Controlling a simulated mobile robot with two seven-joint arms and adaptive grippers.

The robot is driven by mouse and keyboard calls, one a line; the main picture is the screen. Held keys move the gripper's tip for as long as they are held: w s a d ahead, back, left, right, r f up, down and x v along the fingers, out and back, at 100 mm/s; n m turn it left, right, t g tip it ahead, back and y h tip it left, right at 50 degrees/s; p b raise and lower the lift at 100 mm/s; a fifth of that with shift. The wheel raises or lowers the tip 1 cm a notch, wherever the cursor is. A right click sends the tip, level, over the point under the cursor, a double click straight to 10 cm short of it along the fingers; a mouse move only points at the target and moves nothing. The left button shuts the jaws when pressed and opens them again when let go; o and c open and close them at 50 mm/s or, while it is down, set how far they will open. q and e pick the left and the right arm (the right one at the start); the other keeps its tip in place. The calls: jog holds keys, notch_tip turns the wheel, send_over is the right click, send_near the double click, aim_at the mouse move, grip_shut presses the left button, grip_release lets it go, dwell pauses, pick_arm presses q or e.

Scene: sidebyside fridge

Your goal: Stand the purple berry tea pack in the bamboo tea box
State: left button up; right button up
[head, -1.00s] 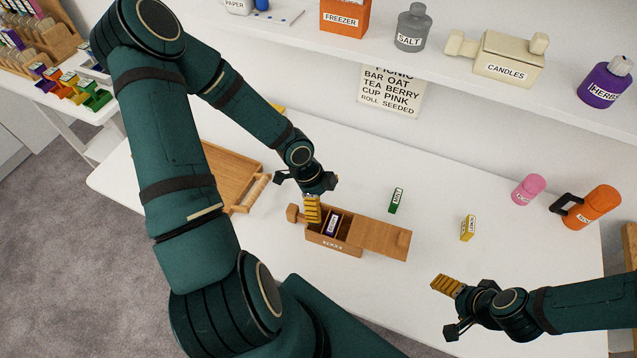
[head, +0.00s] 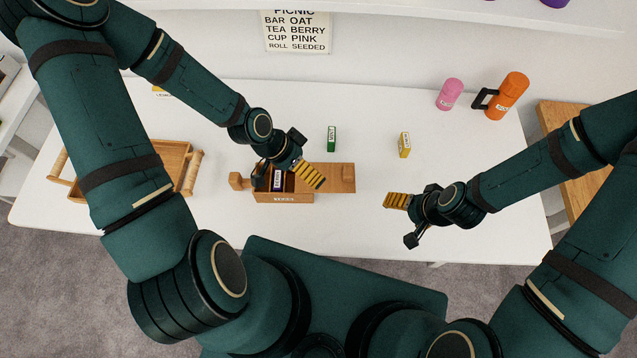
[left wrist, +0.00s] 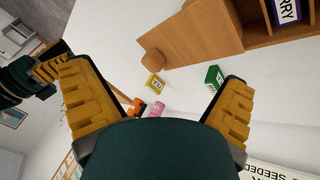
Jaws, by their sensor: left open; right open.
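The bamboo tea box (head: 283,197) stands on the white table, its lid (head: 340,178) slid to the right and its left part open. The purple berry tea pack (head: 277,180) is in an open compartment, its white label showing. In the left wrist view the pack (left wrist: 290,12) sits inside the box (left wrist: 200,30), partly cut by the frame edge. My left gripper (head: 290,183) is open just above the box, its fingers apart and not touching the pack in the wrist view. My right gripper (head: 398,221) is open and empty to the right of the box.
A green pack (head: 331,138) and a yellow pack (head: 404,145) stand behind the box. A wooden tray (head: 172,160) lies left. A pink canister (head: 450,94) and an orange flask (head: 507,96) stand at the back right. The table between box and right gripper is clear.

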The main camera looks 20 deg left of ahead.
pick_arm(q)
jog(key=s+d+f+n+y, duration=0.2)
jog(key=d+f+n, duration=0.1)
jog(key=n, duration=0.5)
jog(key=shift+d+f+t, duration=0.3)
jog(key=shift+d, duration=0.4)
